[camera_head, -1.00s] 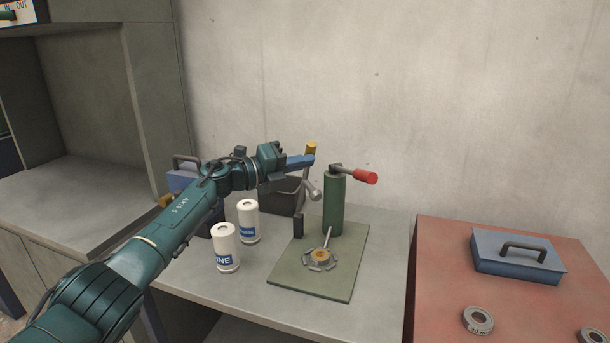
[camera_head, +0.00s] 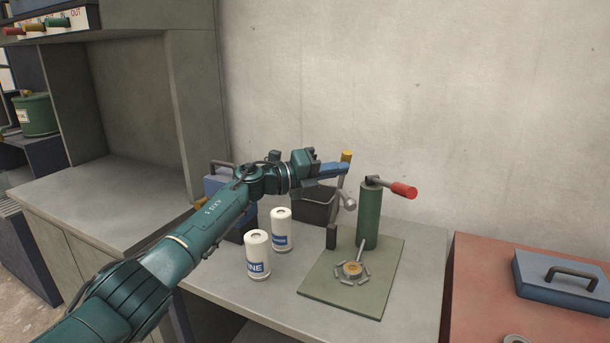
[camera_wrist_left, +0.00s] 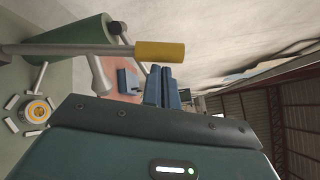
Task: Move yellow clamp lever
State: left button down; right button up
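The yellow clamp lever (camera_head: 346,157) stands upright behind my left fingertips, a grey rod with a yellow grip. In the left wrist view its yellow grip (camera_wrist_left: 160,51) lies across the picture just past the fingertips; I cannot tell whether they touch. My left gripper (camera_head: 335,169) reaches in from the left with its blue fingers pointing right. In the wrist view the fingers (camera_wrist_left: 162,87) lie close together with nothing visible between them. The green post (camera_head: 369,215) with a red-handled lever (camera_head: 403,190) stands to the right. My right gripper is not in view.
A green plate (camera_head: 335,300) carries the post and a small orange-centred hub (camera_head: 352,269). Two white canisters (camera_head: 257,257) (camera_head: 281,230) stand to its left, below my arm. A dark box (camera_head: 316,208) is behind. A blue case (camera_head: 560,285) lies on the red surface (camera_head: 480,270) at right.

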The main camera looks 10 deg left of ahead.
pick_arm(q)
jog(key=b+v, duration=0.1)
jog(key=v, duration=1.2)
jog(key=shift+d+f, duration=0.1)
